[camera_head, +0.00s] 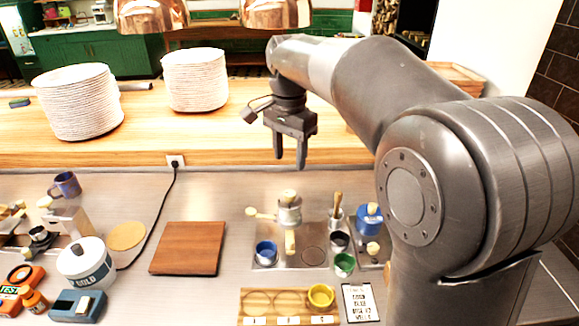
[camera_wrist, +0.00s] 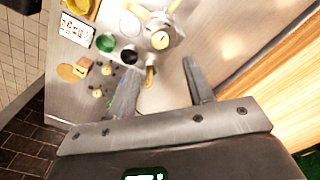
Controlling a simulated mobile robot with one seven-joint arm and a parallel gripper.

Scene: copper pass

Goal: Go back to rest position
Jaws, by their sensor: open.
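My gripper (camera_head: 290,158) hangs from my grey arm in the head view, pointing down, with its two fingers apart and nothing between them. It is above the back of the steel counter (camera_head: 200,190), near the edge of the raised wooden shelf. In the wrist view my gripper (camera_wrist: 165,85) also shows open and empty, with the counter and its items beyond the fingers. My arm covers the right part of the head view.
Below stand a metal pot with a wooden handle (camera_head: 289,208), blue cup (camera_head: 266,252), green cup (camera_head: 344,263) and yellow cup (camera_head: 321,296). A brown board (camera_head: 188,248) and white canister (camera_head: 85,262) are left. Plate stacks (camera_head: 78,102) (camera_head: 195,80) stand on the wooden shelf (camera_head: 240,125).

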